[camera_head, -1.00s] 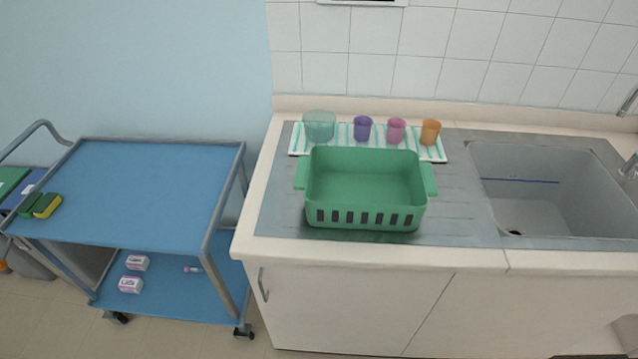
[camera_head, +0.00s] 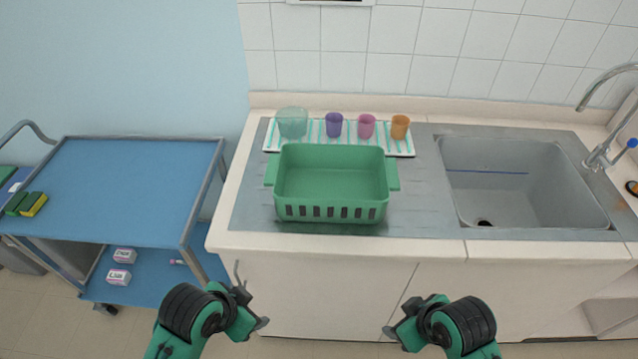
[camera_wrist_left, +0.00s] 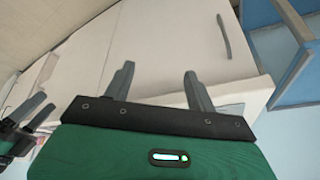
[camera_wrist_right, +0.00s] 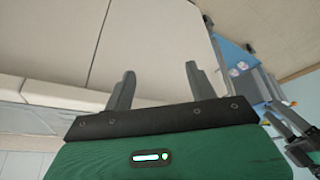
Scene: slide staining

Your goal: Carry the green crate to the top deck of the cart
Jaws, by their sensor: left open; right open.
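The green crate (camera_head: 331,180) stands upright on the steel drainboard of the counter, left of the sink. It looks empty and has a handle tab on its left and right ends. The cart (camera_head: 128,142) stands left of the counter with a blue top deck. My left gripper (camera_head: 252,305) and my right gripper (camera_head: 395,315) are both low in front of the counter, well apart from the crate. In the left wrist view the left fingers (camera_wrist_left: 160,85) are apart with nothing between them. In the right wrist view the right fingers (camera_wrist_right: 158,85) are also apart and empty.
A striped mat (camera_head: 348,145) behind the crate holds several coloured cups. The sink (camera_head: 520,185) lies to the right. On the top deck, sponges (camera_head: 27,204) lie at the left edge; the rest is clear. Small boxes (camera_head: 120,277) lie on the cart's lower shelf.

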